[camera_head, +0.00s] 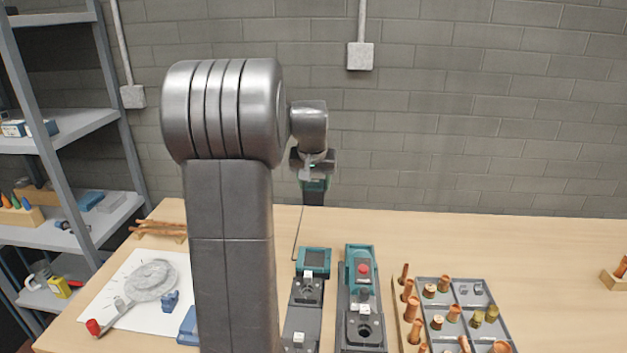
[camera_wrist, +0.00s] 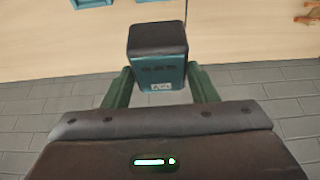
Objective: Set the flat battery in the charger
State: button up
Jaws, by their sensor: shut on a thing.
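My gripper (camera_head: 313,165) is raised above the far part of the bench, in front of the block wall. It is shut on a teal battery with a dark end (camera_head: 314,192). In the wrist view the battery (camera_wrist: 160,72) sits between my two green fingers, with a small white label on its teal side. Two dark grey and teal units stand side by side on the bench: a left one (camera_head: 303,312) with a teal-framed dark block at its far end, and a right one (camera_head: 359,308) with a red button. I cannot tell which is the charger.
A grey compartment tray (camera_head: 461,312) with copper and brass fittings lies right of the units. A white sheet (camera_head: 107,310) with a round grey part lies at left. A metal shelf (camera_head: 62,139) stands at far left. The bench (camera_head: 545,260) is largely bare at right.

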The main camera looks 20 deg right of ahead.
jog(key=shift+f, duration=0.6)
jog(key=shift+b, duration=0.3)
jog(key=shift+f+b, duration=5.65)
jog(key=shift+f, duration=2.9)
jog(key=shift+f+b, duration=1.35)
jog(key=shift+f, duration=0.65)
jog(key=o, duration=1.3)
jog(key=v, duration=1.4)
